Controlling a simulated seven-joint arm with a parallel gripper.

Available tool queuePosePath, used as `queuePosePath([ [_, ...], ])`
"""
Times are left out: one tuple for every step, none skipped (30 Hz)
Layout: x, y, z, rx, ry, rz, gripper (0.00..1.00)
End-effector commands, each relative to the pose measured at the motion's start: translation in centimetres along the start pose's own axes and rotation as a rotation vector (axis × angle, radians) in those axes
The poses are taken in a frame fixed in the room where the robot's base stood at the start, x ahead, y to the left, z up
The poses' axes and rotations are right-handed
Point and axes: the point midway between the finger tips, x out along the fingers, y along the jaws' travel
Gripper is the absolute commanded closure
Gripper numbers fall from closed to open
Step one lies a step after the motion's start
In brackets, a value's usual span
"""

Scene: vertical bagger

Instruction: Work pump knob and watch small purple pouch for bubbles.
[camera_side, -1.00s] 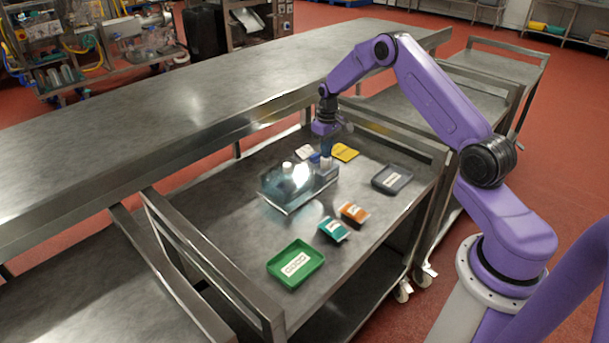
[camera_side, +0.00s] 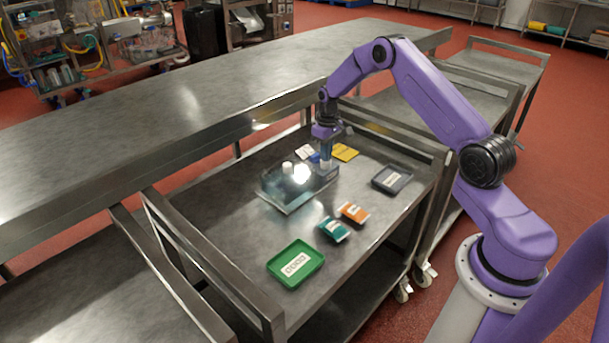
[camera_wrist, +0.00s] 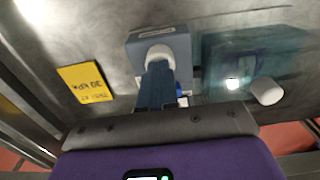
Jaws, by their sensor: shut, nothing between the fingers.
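My gripper (camera_side: 325,160) is shut and empty, pointing down at the pump block (camera_wrist: 183,45) at the right end of the clear chamber (camera_side: 283,196). In the wrist view my fingers (camera_wrist: 158,82) overlap the white round pump knob (camera_wrist: 160,52); they look to be on or just above it, and contact is hard to tell. The chamber also shows at the right of the wrist view (camera_wrist: 215,75), with a white cap (camera_wrist: 267,91) and a bright spot on it. A dark bluish shape shows inside the chamber; I cannot make out a purple pouch or any bubbles.
A yellow card (camera_side: 345,152) and a white card (camera_side: 305,152) lie behind the chamber. A teal pouch (camera_side: 334,229) and an orange pouch (camera_side: 354,213) lie in front, between a green tray (camera_side: 295,264) and a grey tray (camera_side: 392,179). Metal rails edge the cart.

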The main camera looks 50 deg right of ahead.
Motion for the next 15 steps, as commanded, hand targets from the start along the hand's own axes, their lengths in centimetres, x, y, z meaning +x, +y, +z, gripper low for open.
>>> queuePosePath([
  [0.2, -0.01, 0.01, 0.0, -0.001, 0.0, 1.0],
  [0.29, -0.02, 0.01, 0.0, -0.001, 0.0, 1.0],
  [0.4, -0.03, 0.01, -0.001, -0.001, 0.0, 1.0],
  [0.49, -0.03, 0.0, -0.001, -0.001, 0.0, 1.0],
  [0.58, -0.03, 0.0, -0.001, 0.0, 0.0, 1.0],
  [0.69, -0.04, 0.0, -0.001, 0.0, 0.0, 1.0],
  [0.63, -0.04, -0.02, -0.001, 0.001, 0.0, 1.0],
  [0.61, -0.04, -0.02, -0.001, 0.001, 0.0, 1.0],
  [0.57, -0.04, -0.02, -0.001, 0.001, 0.0, 1.0],
  [0.53, -0.04, -0.02, -0.001, 0.001, 0.0, 1.0],
  [0.47, -0.04, -0.02, -0.001, 0.001, 0.0, 1.0],
  [0.36, -0.05, -0.03, -0.001, 0.001, 0.0, 1.0],
  [0.26, -0.05, -0.03, -0.001, 0.001, 0.0, 1.0],
  [0.14, -0.05, -0.03, -0.001, 0.001, 0.0, 1.0],
  [-0.05, -0.06, -0.03, -0.001, 0.001, 0.0, 1.0],
])
